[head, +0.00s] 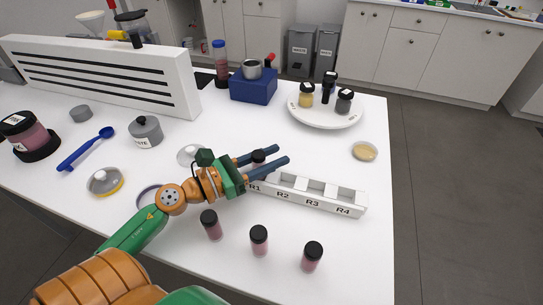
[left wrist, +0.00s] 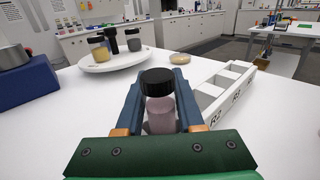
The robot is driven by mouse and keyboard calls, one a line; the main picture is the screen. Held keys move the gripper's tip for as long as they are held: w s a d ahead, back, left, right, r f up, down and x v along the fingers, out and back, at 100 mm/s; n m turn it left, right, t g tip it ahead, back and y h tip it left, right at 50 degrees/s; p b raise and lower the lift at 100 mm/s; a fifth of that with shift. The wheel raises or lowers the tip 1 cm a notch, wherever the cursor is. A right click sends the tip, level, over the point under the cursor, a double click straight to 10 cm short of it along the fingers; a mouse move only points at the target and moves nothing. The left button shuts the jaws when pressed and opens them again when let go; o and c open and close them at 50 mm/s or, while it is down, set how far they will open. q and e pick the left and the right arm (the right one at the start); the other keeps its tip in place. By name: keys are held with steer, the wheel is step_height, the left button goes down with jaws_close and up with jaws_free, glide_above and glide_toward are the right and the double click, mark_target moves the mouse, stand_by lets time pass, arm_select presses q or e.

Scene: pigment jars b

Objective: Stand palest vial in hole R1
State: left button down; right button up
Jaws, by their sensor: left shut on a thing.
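My left gripper (head: 283,156) is shut on a black-capped vial (head: 258,156) at the rack's R1 end. In the left wrist view the vial (left wrist: 160,112) is upright between the fingers, with pale greyish-pink contents. The white rack (head: 336,203), marked R1 to R4, runs to the right of the gripper; in the wrist view the rack (left wrist: 225,88) lies right of the right finger. The gripper covers hole R1 and the vial's base, so I cannot tell whether they meet. Three more pink vials stand in front: left (head: 213,228), middle (head: 259,242) and right (head: 312,259). My right gripper is not in view.
A round white stand (head: 323,120) with several dark-capped containers is at the back right. A blue block (head: 253,89) stands left of it. A small dish (head: 365,151) lies near the right edge. Lids, a blue spoon (head: 86,149) and a grey pot (head: 146,132) lie left.

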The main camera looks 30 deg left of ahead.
arm_select(q)
steer(key=shift+f+b, duration=0.6)
steer(key=shift+f, duration=0.1)
steer(key=shift+c, duration=2.2)
jaws_free()
steer(key=shift+s+a+f, duration=0.1)
steer(key=shift+s+a, duration=0.05)
steer(key=shift+s, duration=0.1)
steer(key=b+v, duration=0.2)
steer(key=v, duration=0.4)
steer(key=shift+b, duration=0.4)
steer(key=shift+s+a, duration=0.15)
steer(key=shift+s, duration=0.1)
